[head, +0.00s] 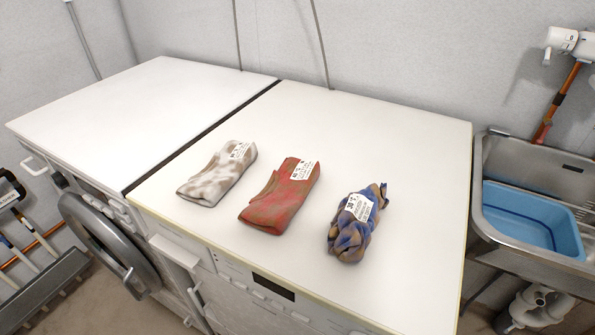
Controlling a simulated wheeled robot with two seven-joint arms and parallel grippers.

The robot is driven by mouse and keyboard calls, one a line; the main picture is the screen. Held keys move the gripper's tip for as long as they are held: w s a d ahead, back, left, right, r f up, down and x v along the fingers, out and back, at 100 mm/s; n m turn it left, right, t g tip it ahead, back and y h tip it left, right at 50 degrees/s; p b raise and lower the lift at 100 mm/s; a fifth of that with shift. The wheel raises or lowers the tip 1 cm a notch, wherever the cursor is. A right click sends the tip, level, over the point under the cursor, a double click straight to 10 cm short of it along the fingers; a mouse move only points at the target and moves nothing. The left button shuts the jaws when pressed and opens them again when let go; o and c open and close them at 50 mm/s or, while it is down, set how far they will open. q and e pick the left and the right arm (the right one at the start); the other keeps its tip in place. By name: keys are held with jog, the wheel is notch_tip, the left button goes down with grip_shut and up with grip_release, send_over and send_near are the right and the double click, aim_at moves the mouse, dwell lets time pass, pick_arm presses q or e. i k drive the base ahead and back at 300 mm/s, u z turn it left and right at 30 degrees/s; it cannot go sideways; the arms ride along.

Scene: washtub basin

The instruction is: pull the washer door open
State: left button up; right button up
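Two white front-loading machines stand side by side; the frame does not show which one the task means. The left machine (150,95) has a round grey-rimmed door (100,240) low on its front; I cannot tell whether it is fully shut. The right machine (390,130) has a front panel with a dark display (273,287) and a pale drawer-like piece (175,250) at its left end. Most of its front is hidden below the top edge and the frame. Neither of my grippers is in view.
On the right machine's top lie a beige-white cloth (213,178), a red-brown cloth (275,205) and a crumpled blue-brown cloth (350,240), all tagged. A steel sink (490,215) with a blue basin (530,220) stands right. A tool rack (40,290) is at lower left.

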aim_at(94, 229)
jog(key=u, duration=0.2)
jog(key=k, duration=0.95)
jog(key=u, duration=1.45)
jog(key=i, duration=1.15)
jog(key=z, duration=0.65)
jog(key=k, duration=0.65)
jog(key=u, duration=0.5)
jog(key=i, duration=1.35)
jog(key=z, duration=0.65)
